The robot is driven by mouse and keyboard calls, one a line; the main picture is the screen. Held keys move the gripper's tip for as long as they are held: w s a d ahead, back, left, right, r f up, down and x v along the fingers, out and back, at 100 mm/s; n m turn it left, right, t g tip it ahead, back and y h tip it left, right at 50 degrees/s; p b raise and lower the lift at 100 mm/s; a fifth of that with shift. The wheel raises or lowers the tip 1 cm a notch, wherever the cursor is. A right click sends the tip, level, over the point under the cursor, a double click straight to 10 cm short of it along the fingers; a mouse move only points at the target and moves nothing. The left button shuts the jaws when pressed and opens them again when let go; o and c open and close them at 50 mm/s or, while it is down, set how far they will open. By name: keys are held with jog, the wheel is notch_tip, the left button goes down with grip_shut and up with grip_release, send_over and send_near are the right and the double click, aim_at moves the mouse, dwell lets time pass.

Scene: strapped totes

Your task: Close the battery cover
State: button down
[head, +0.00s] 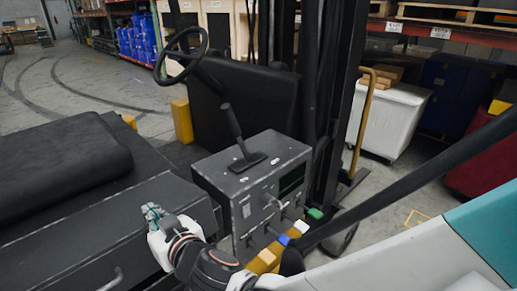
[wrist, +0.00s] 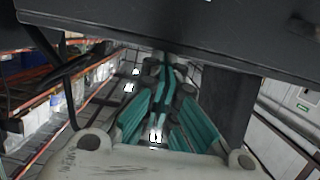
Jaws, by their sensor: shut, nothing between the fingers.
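A dark truck body fills the left of the head view. Its broad dark panel (head: 140,160) carries a black seat cushion (head: 60,155), and I take this panel to be the battery cover. I cannot tell how far open it stands. Below it is a dark front section (head: 70,240) with a small metal handle (head: 112,281). My gripper (head: 152,211), with teal fingers, is in front of this section near its right end. It is shut and empty. In the wrist view my gripper (wrist: 166,62) points toward a dark panel edge (wrist: 150,30) overhead; contact is unclear.
Right of my gripper stands a dark control box (head: 250,175) with a lever. A steering wheel (head: 182,55) and a dark mast (head: 340,90) rise behind. A white bin (head: 390,120) stands at the right. Open floor (head: 75,75) lies at the back left.

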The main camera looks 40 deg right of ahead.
notch_tip(320, 180, down, 10)
jog(key=s+b, duration=0.2)
jog(key=b, duration=0.5)
jog(key=shift+r, duration=0.1)
